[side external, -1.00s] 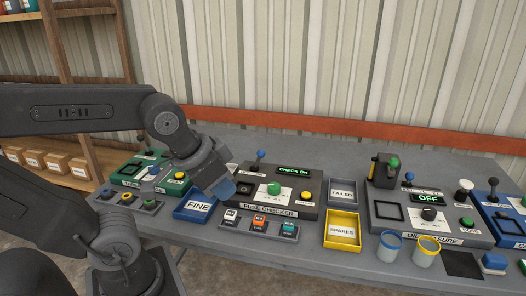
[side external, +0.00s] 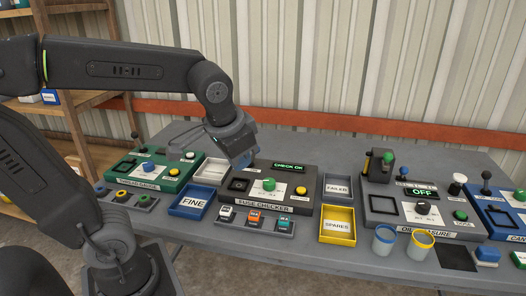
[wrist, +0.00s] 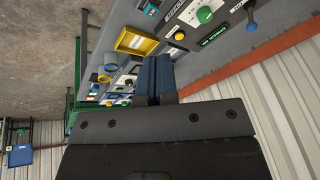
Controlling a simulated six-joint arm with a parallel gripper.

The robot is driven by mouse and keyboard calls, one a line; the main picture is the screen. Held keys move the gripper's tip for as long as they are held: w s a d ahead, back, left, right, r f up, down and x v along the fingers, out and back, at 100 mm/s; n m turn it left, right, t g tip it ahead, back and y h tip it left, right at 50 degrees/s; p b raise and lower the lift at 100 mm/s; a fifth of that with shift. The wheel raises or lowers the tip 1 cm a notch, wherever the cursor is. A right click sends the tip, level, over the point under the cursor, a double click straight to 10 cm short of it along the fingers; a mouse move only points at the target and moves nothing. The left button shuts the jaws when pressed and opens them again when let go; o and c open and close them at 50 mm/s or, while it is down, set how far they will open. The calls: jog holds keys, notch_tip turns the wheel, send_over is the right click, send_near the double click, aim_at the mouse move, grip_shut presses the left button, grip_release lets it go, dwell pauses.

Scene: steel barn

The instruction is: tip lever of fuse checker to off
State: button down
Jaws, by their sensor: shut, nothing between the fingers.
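The fuse checker (side external: 262,207) is a dark box in the middle of the bench, with a green knob (side external: 269,184), a yellow button (side external: 300,191) and a lit display (side external: 289,168) reading CHECK ON. My gripper (side external: 244,161) is shut and empty, with its blue fingers over the back left of the box. It hides the checker's lever in the side external view. In the wrist view a lever with a dark blue ball (wrist: 250,6) stands beside the green display (wrist: 214,35), apart from my shut fingers (wrist: 155,72). Its exact tilt is hard to tell.
A blue FINE tray (side external: 190,205), a yellow SPARES tray (side external: 337,225) and a FAILED tray (side external: 337,189) flank the checker. A holder with several fuses (side external: 254,220) lies in front. Other panels stand on both sides, with a wall behind.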

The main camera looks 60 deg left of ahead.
jog(key=w+a+f+n+g+y, duration=0.1)
jog(key=w+a+f+g+y, duration=0.25)
jog(key=w+a+f, duration=0.6)
jog(key=w+a+f+n+g+y, duration=0.15)
jog(key=w+a+y, duration=0.25)
jog(key=w, duration=1)
jog(key=shift+g, duration=0.4)
jog(key=x, duration=0.9)
jog(key=shift+s+a+f, duration=0.15)
jog(key=shift+s+a, duration=0.15)
jog(key=shift+s+a+r, duration=0.1)
jog(key=shift+a, duration=0.45)
jog(key=shift+s+a+r, duration=0.1)
jog(key=shift+a+r, duration=0.05)
jog(key=shift+a, duration=0.45)
jog(key=shift+s+a, duration=0.15)
jog(key=shift+a, duration=0.45)
jog(key=shift+r, duration=0.1)
